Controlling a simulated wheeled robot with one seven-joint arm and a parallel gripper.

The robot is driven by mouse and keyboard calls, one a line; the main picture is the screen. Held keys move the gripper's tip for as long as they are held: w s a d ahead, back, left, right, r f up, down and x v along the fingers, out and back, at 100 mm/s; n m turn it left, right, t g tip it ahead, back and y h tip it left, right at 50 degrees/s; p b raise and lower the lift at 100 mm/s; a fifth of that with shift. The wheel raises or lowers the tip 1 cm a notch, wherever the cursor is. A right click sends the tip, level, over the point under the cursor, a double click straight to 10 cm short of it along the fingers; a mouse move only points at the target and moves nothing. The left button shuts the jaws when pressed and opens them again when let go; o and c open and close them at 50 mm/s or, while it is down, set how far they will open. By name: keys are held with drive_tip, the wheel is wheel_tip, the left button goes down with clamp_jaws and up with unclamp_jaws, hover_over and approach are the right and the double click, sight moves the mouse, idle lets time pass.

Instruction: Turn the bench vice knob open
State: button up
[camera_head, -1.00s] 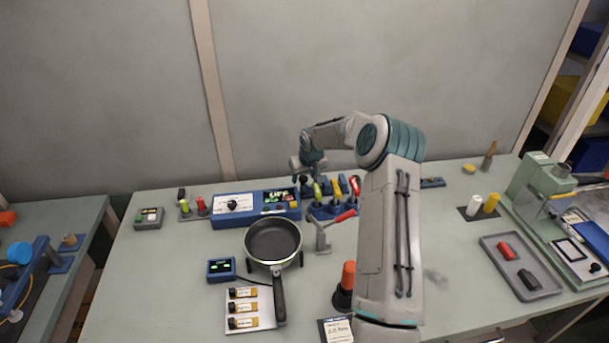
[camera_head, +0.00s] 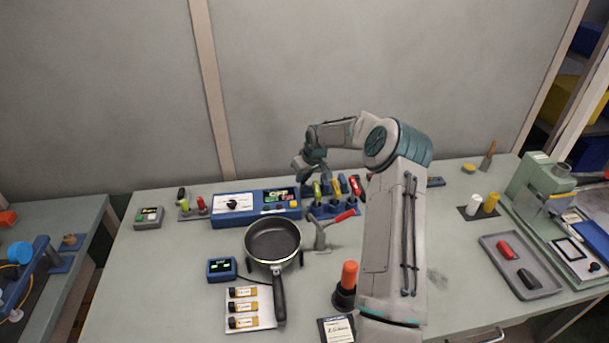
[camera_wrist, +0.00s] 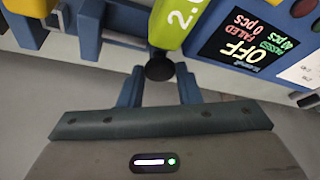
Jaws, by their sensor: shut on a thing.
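My gripper (camera_head: 306,172) is over the back of the bench, between the blue control box (camera_head: 240,209) and the blue tool stand (camera_head: 340,208). In the wrist view my fingers (camera_wrist: 160,78) are shut on a small dark round knob (camera_wrist: 159,68). A green handle (camera_wrist: 182,22) marked "2.0" lies just beyond the knob; I cannot tell whether they are joined. The green handle also shows in the head view (camera_head: 317,191). I cannot make out a bench vice for certain in either view.
The blue stand's yellow and red handles (camera_head: 355,186) are close beside my gripper. A red-topped post (camera_head: 348,275) is near my arm. A grey tray (camera_head: 522,283) lies at right.

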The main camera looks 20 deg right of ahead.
drive_tip(key=n, duration=0.2)
drive_tip(key=n+y+b, duration=0.1)
drive_tip(key=n, duration=0.1)
drive_tip(key=shift+w+d+n+g+y, duration=0.2)
drive_tip(key=shift+n+g+y, duration=0.1)
drive_tip(key=shift+g, duration=0.1)
drive_tip(key=shift+n+g+y+b, duration=0.45)
drive_tip(key=shift+n+g+y, duration=0.05)
drive_tip(key=shift+n, duration=1.3)
drive_tip(key=o, duration=1)
drive_tip(key=shift+c, duration=0.2)
drive_tip(key=b+v, duration=0.2)
drive_tip(key=v, duration=1.2)
drive_tip(key=shift+w, duration=0.1)
